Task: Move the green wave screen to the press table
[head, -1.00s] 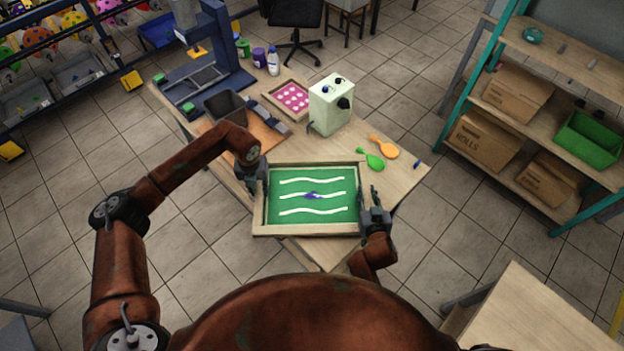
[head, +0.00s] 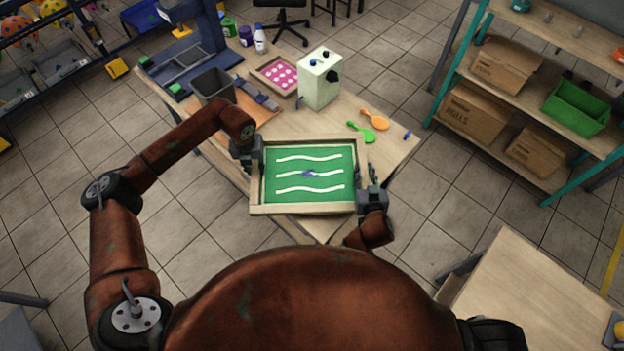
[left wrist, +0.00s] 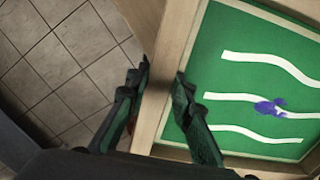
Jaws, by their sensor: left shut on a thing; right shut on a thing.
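The green wave screen (head: 310,160) is a wooden-framed green panel with three white wavy lines and a purple smear near its middle. It is at the near edge of the wooden table (head: 385,160) in the head view; I cannot tell whether it touches the tabletop. My left gripper (head: 256,165) is shut on its left frame side. The left wrist view shows the left fingers (left wrist: 158,85) on both sides of a frame bar, with the green panel (left wrist: 225,75) to the right. My right gripper (head: 366,180) is shut on the right frame side.
Shelving (head: 520,85) stands right. Another wooden table (head: 530,295) is at the lower right, with bare floor between.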

